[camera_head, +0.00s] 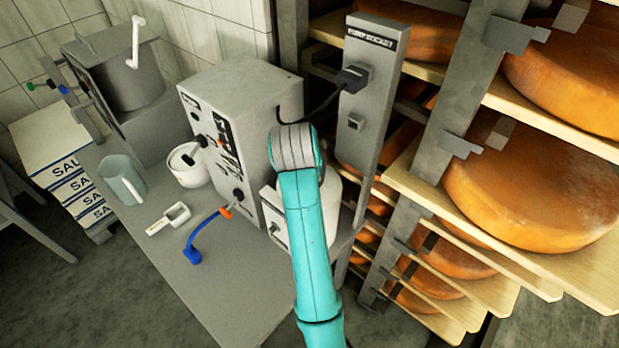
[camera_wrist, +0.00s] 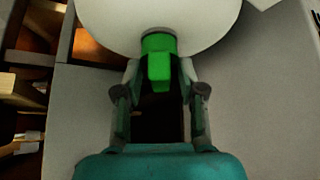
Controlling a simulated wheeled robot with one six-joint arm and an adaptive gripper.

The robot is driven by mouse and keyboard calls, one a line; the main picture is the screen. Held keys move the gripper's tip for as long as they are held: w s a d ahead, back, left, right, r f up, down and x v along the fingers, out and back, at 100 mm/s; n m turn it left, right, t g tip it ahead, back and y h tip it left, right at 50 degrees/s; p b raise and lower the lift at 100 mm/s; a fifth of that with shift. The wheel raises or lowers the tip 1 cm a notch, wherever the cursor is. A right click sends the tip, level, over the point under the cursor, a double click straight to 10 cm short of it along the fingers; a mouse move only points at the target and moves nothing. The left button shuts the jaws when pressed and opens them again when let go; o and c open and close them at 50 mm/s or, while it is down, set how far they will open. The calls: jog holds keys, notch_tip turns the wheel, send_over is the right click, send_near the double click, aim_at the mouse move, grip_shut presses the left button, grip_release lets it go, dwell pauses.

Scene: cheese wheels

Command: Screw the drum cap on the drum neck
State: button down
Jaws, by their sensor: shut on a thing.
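A green piece that looks like the drum cap (camera_wrist: 158,62) sits between the fingertips of my gripper (camera_wrist: 159,72) in the wrist view. My gripper is shut on it. The white rounded drum (camera_wrist: 215,28) is right behind the cap. The drum neck is hidden, so I cannot tell whether the cap is seated on it. In the head view the white drum (camera_head: 329,218) stands at the right side of the bench, partly covered by my teal arm. My gripper is hidden there.
A grey control box (camera_head: 228,120) stands left of my arm, and a power socket post (camera_head: 368,110) stands behind it. Cheese shelves (camera_head: 500,265) crowd the right.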

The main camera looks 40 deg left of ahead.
jog(key=c, duration=0.6)
grip_release()
jog(key=v, duration=0.7)
jog(key=shift+r, duration=0.15)
jog(key=shift+s, duration=0.1)
